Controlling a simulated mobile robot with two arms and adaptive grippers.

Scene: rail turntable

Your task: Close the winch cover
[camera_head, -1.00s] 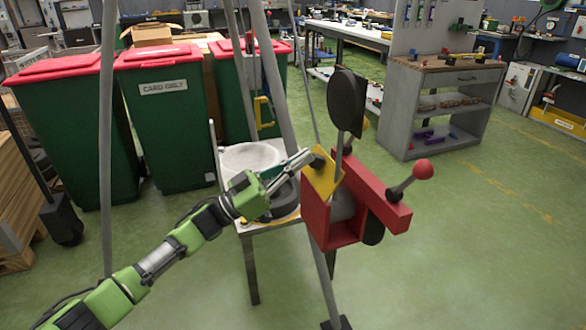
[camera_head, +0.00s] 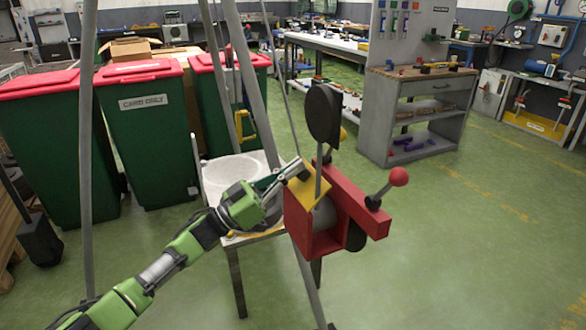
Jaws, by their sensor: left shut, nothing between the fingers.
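The red winch (camera_head: 318,240) is mounted on a leg of a grey tripod, with a grey drum (camera_head: 322,214) inside its frame. Its yellow cover (camera_head: 303,198) sits tilted at the upper left of the housing, and the drum shows below it. A crank with a red ball knob (camera_head: 399,177) sticks out on the right. My left gripper (camera_head: 294,170) is shut with nothing in it, its fingertips at the upper edge of the yellow cover, seemingly touching it. My right gripper is out of view.
A dark oval plate (camera_head: 324,114) stands above the winch. A small table with a white round container (camera_head: 236,168) is behind my left forearm. Green bins with red lids (camera_head: 148,135) stand at the left, a grey workbench (camera_head: 424,120) at the back right. The right floor is clear.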

